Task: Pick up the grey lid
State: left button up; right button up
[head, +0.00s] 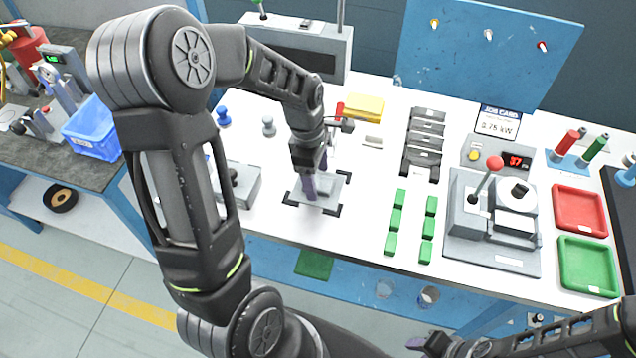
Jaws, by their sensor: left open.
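A flat grey piece (322,201), which looks like the grey lid, lies on the white bench inside black corner marks. My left gripper (316,178) points down at it with its purple fingers apart. The near finger is at the piece's left side; the arm and wrist hide part of the far side. I cannot tell whether the fingers touch it. A grey block with a dark knob (240,184) stands to the left, partly hidden by my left arm. My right gripper (420,343) is low at the bottom edge, and its jaws do not show clearly.
Small green blocks (395,220) stand in two columns right of the marks. A grey fixture with a red-knobbed lever (490,215), a red tray (579,210) and a green tray (588,265) are farther right. A yellow block (364,107) and black rack (424,145) stand behind.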

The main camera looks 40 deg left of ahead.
pick_arm(q)
jog(key=shift+f, duration=0.3)
dwell(0.4)
jog(key=c, duration=1.5)
